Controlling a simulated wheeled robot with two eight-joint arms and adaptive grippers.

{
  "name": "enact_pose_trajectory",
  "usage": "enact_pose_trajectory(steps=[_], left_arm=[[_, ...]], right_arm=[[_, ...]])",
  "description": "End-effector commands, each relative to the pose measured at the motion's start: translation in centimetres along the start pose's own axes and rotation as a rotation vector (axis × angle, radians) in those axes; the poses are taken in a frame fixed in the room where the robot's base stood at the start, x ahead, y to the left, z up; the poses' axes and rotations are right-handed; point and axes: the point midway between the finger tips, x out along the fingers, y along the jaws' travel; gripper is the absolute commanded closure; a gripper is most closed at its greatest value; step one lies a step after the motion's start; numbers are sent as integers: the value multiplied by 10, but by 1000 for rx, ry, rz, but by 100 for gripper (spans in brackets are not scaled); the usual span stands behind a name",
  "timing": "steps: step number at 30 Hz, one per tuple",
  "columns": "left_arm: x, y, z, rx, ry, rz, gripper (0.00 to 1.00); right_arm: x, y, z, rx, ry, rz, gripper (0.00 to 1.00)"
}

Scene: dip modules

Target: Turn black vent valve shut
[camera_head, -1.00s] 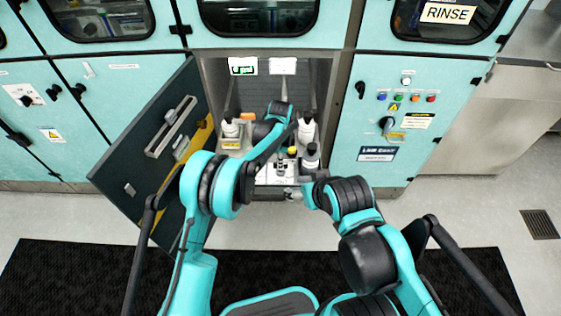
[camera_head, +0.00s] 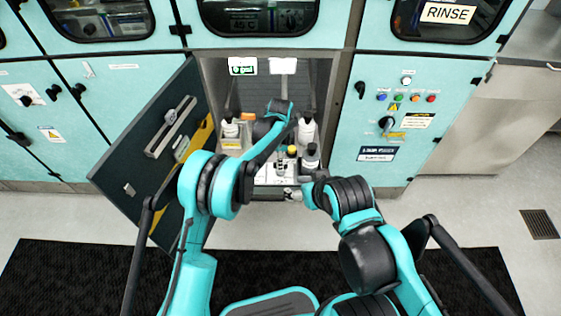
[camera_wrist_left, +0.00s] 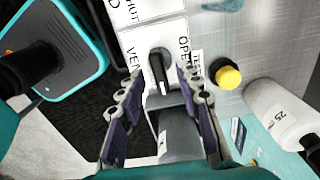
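The black vent valve (camera_wrist_left: 158,65) shows in the left wrist view as a black lever on a white plate, with lettering "VEN…", "OPE…" and "…HUT" around it, partly cut off. My left gripper (camera_wrist_left: 160,82) is open, with one finger on each side of the lever and of the grey body below it. I cannot tell whether the fingers touch it. In the head view my left gripper (camera_head: 281,165) is small, reaching down inside the open cabinet. My right gripper (camera_head: 293,194) is low at the cabinet's front edge, and its fingers are unclear.
A yellow-capped item (camera_wrist_left: 227,75) and a white bottle (camera_wrist_left: 278,112) stand close right of the valve. White bottles (camera_head: 230,130) flank my left forearm in the cabinet. The dark cabinet door (camera_head: 150,150) hangs open at left. A control panel (camera_head: 405,105) is at right.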

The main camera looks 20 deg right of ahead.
Motion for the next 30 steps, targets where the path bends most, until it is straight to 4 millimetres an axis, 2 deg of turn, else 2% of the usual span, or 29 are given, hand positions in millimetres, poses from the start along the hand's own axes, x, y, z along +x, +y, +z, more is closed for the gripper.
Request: enact_pose_trajectory(steps=[9,15,21,30], left_arm=[[-66,0,0,0,0,0,66],[-99,0,0,0,0,0,66],[-112,0,0,1,0,0,66],[-112,0,0,0,0,0,66]], right_arm=[[0,0,0,0,0,0,26],[0,0,0,0,0,0,26],[0,0,0,0,0,0,26],[0,0,0,0,0,0,26]])
